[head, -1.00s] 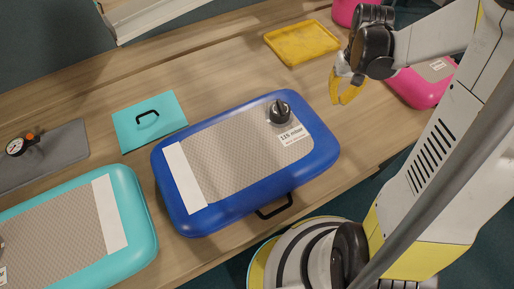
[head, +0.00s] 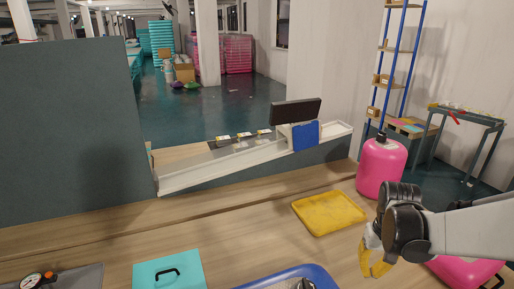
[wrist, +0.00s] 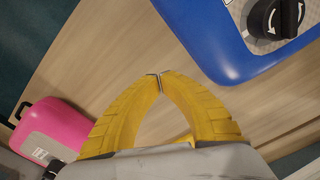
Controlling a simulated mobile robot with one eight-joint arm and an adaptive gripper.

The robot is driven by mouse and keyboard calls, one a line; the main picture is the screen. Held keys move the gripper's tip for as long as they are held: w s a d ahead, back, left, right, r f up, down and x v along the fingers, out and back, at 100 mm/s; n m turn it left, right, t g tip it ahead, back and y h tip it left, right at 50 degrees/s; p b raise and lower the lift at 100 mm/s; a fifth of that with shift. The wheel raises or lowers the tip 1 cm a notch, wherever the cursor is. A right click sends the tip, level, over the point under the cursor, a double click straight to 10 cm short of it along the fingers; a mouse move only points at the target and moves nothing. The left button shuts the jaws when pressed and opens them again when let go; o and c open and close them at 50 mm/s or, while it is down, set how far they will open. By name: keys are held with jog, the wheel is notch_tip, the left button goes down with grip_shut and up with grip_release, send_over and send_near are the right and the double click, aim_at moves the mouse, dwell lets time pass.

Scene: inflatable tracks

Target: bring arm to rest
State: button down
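My gripper (head: 374,262) is at the lower right of the head view, above the wooden table. In the wrist view my gripper's yellow fingers (wrist: 158,82) meet at their tips, with nothing between them. The blue inflatable (wrist: 215,40) lies beyond the fingers at the upper right, apart from them, with a black knob valve (wrist: 277,17). Only its top edge (head: 290,278) shows in the head view.
A pink inflatable stands upright (head: 381,168) behind; another pink one (wrist: 58,128) lies nearby. A teal lidded piece (head: 168,270) and a gauge (head: 32,281) are at left. A white rail (head: 245,160) borders the table's back.

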jog(key=s+a+r+n+t+b, duration=0.2)
jog(key=s+a+r+t, duration=0.4)
jog(key=s+a+r, duration=0.3)
jog(key=s+a+b, duration=0.1)
jog(key=a, duration=0.2)
jog(key=shift+s+a+t, duration=0.25)
jog(key=shift+s+t, duration=0.1)
jog(key=shift+t, duration=0.05)
jog(key=w+d+f+m+g, duration=0.4)
jog(key=w+d+f+m, duration=0.1)
jog(key=w+d, duration=0.15)
jog(key=w+d+f+m+g+b, duration=0.1)
jog(key=f, duration=0.4)
jog(key=w+d+f+m+g+b, duration=0.1)
jog(key=f, duration=0.4)
jog(key=w+d+f+m+g+b, duration=0.1)
jog(key=f, duration=0.4)
jog(key=shift+d+b, duration=0.35)
jog(key=shift+b, duration=0.05)
